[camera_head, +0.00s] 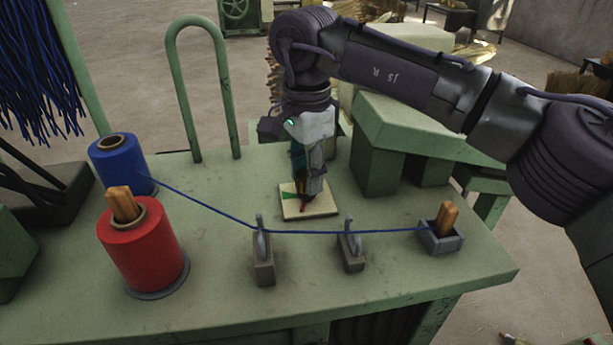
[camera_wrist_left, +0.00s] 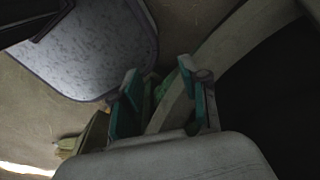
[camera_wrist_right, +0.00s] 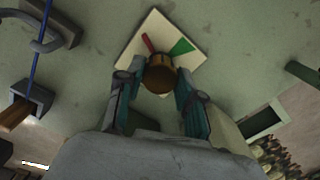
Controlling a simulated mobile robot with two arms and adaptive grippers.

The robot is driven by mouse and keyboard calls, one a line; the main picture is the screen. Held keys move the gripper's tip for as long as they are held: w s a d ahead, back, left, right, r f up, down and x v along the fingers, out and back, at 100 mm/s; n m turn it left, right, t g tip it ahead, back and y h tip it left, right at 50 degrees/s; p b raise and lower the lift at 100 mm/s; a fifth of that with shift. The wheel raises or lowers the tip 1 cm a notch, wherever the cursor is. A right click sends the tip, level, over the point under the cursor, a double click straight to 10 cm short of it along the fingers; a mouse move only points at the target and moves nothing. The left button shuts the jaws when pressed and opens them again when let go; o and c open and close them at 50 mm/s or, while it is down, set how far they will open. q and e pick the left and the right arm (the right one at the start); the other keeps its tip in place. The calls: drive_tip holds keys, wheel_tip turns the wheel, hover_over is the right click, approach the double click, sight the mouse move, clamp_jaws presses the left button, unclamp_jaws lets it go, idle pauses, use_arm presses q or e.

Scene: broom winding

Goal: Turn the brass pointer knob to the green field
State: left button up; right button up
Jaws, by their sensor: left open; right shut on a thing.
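A square cream plate (camera_head: 322,208) lies on the green bench and carries a green wedge (camera_wrist_right: 182,47) and a red mark (camera_wrist_right: 148,41). The round brass knob (camera_wrist_right: 160,80) stands over the plate in the right wrist view. My right gripper (camera_head: 306,188) points straight down and is shut on the knob, with a finger on each side. In the head view the gripper hides most of the knob. I cannot make out its pointer clearly. My left gripper (camera_wrist_left: 164,92) is open and empty, away from the bench top, and not in the head view.
A blue cord (camera_head: 205,208) runs from the blue spool (camera_head: 122,168) through two grey guides (camera_head: 263,262) to a small grey holder (camera_head: 440,240), just in front of the plate. A red spool (camera_head: 142,250) stands left. A green raised block (camera_head: 420,130) is right of the gripper.

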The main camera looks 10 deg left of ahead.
drive_tip(key=m+b, duration=0.1)
drive_tip(key=m, duration=0.2)
drive_tip(key=shift+m, duration=0.3)
drive_tip(key=m+b, duration=0.1)
drive_tip(key=m, duration=0.3)
drive_tip(key=shift+m, duration=0.3)
drive_tip(key=m+b, duration=0.1)
drive_tip(key=m, duration=0.3)
drive_tip(key=shift+b, duration=0.3)
drive_tip(key=shift+m+b, duration=0.4)
drive_tip(key=shift+m, duration=1.5)
drive_tip(key=shift+r, duration=0.1)
drive_tip(key=o, duration=1.2)
drive_tip(key=shift+c, duration=0.2)
